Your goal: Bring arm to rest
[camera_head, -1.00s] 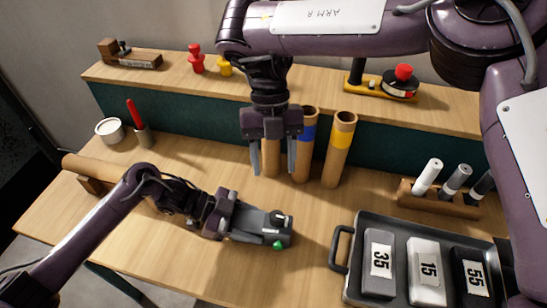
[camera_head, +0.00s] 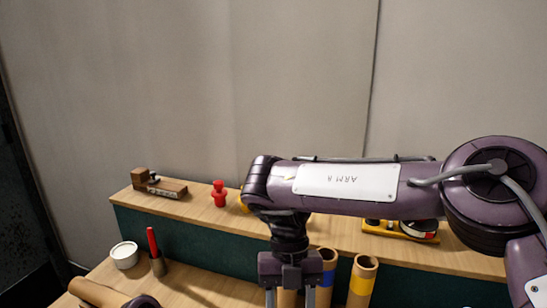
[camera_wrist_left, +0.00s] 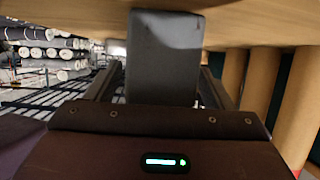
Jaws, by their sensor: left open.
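My right gripper (camera_head: 290,298) hangs pointing down from the arm that crosses the head view from the right. Its fingers are apart, with a cardboard tube seen between them; their tips are cut off by the lower edge. My left gripper (camera_wrist_left: 160,72) fills the lower part of the left wrist view, its fingers spread on either side of a grey block (camera_wrist_left: 165,50). I cannot tell whether the fingers touch the block. In the head view only a bit of my left arm shows at the bottom edge; its gripper is out of frame.
Cardboard tubes, one with a blue band (camera_head: 328,270) and one with a yellow band (camera_head: 362,275), stand beside my right gripper. The raised shelf (camera_head: 195,215) holds a wooden plane (camera_head: 160,186) and a red piece (camera_head: 219,194). A white tin (camera_head: 125,254) stands at left.

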